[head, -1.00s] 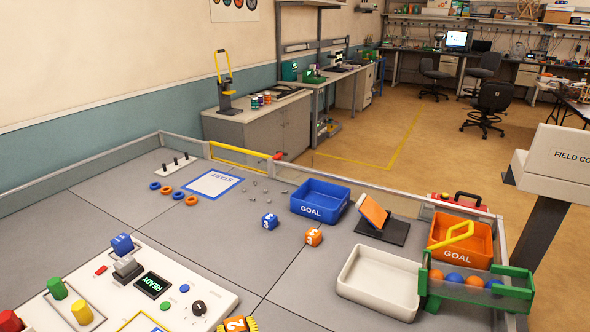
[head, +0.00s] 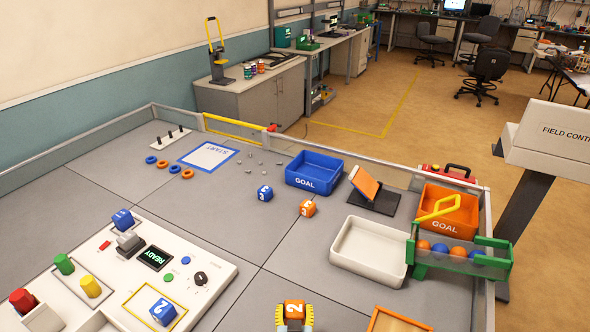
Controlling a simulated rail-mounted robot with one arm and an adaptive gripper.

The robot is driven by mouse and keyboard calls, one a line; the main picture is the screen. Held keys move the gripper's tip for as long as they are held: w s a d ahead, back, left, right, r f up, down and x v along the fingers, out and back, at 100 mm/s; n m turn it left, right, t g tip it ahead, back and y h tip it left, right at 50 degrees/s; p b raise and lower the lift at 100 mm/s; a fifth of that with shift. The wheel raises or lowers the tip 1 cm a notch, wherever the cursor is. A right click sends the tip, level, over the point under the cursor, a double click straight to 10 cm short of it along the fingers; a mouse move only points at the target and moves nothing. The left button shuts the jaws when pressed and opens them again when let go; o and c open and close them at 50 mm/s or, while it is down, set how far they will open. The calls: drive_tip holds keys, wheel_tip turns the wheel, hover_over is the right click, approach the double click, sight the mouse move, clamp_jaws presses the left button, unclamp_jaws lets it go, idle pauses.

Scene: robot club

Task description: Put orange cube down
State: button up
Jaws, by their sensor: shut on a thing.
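My gripper (head: 294,320) shows at the bottom edge of the head view, with its yellow fingers shut on an orange cube (head: 294,309) marked 2. The cube sits between the two fingers, number side up. How high it is above the grey field floor (head: 240,295) I cannot tell. Another orange cube (head: 307,207) lies on the floor near the blue GOAL bin (head: 314,182). The orange GOAL bin (head: 445,224) stands at the right with a yellow handle-like piece over it.
A white control panel (head: 205,262) with buttons and a blue cube (head: 163,311) is left of my gripper. A white tray (head: 370,267) and green ball rack (head: 460,262) stand ahead right. An orange-edged tray (head: 378,322) is just right. A blue cube (head: 265,193) lies farther off.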

drive_tip(key=s+r+p, duration=0.4)
drive_tip(key=r+p, duration=1)
drive_tip(key=p, duration=0.1)
drive_tip(key=s+r+p, duration=0.5)
drive_tip(key=r+p, duration=1)
drive_tip(key=p, duration=0.1)
drive_tip(key=shift+r, duration=0.15)
